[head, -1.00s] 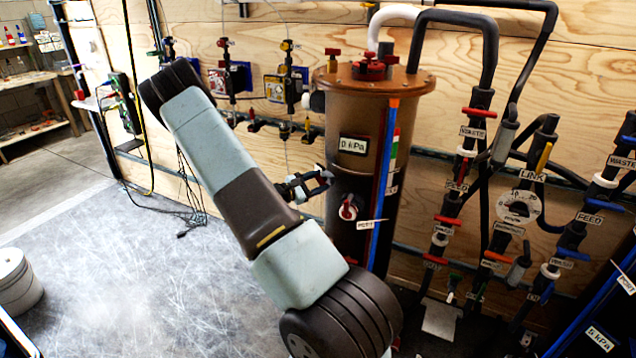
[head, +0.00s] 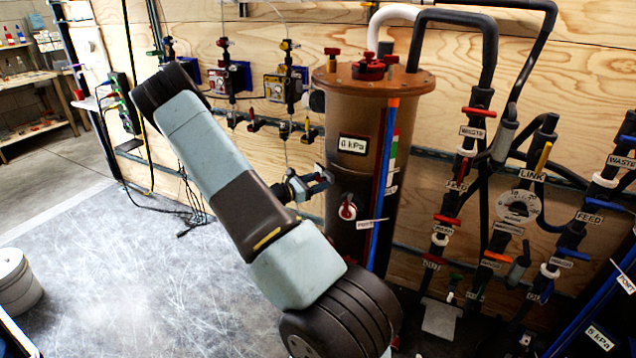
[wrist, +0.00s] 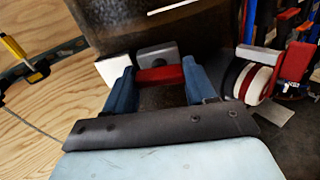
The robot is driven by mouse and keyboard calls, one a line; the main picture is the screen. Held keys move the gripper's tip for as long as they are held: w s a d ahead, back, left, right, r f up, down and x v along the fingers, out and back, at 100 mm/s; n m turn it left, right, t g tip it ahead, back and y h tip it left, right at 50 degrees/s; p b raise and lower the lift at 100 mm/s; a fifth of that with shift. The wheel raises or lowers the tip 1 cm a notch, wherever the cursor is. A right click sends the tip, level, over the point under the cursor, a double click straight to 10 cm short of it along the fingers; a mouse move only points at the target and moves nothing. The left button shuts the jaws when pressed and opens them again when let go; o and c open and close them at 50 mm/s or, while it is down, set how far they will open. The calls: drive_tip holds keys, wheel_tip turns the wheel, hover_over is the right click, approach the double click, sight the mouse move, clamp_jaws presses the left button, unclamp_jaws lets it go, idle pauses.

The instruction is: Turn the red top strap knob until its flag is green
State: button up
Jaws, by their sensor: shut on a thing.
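The brown cylindrical filter housing (head: 345,120) stands upright in the middle of the head view. My gripper (head: 322,180) is at its left front side, partway up. In the wrist view my gripper (wrist: 158,80) has its two blue fingers closed on the sides of a red knob (wrist: 160,76), which looks like the top strap knob. A grey block (wrist: 158,54) sits just behind the knob, against the dark housing. In the head view the knob is hidden by the fingers. I cannot make out a green flag beside it.
A red and white valve (head: 347,211) with a tag sits on the housing just below and right of my gripper. It also shows in the wrist view (wrist: 255,80). Pipes with coloured handles (head: 475,112) fill the right side.

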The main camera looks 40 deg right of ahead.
drive_tip(key=shift+w+r+n, duration=0.15)
drive_tip(key=shift+w+n, duration=0.2)
drive_tip(key=shift+n, duration=0.25)
drive_tip(key=o, duration=0.8)
drive_tip(key=shift+a, duration=0.1)
drive_tip(key=shift+o, duration=1.2)
drive_tip(key=shift+s, duration=0.15)
drive_tip(key=w+a, duration=0.1)
drive_tip(key=a, duration=1.2)
drive_tip(key=shift+w+a+f, duration=0.2)
drive_tip(key=shift+w+a, duration=0.1)
drive_tip(key=shift+w, duration=0.1)
drive_tip(key=s+a+r+m+t+y, duration=0.2)
drive_tip(key=s+a+r+m+y, duration=0.3)
drive_tip(key=s+a+r, duration=0.3)
drive_tip(key=s+a+r+m+t+y, duration=0.3)
drive_tip(key=s+a+r+m+y, duration=0.3)
drive_tip(key=s+r, duration=0.5)
drive_tip(key=s+a+r+m+t+y, duration=0.3)
drive_tip(key=s+a+r+m+y, duration=0.2)
drive_tip(key=s+a+r, duration=0.4)
wheel_tip(320, 180, up, 5)
drive_tip(key=shift+s+a+m+y, duration=0.15)
drive_tip(key=shift+a+m+y, duration=0.35)
drive_tip(key=shift+y, duration=0.4)
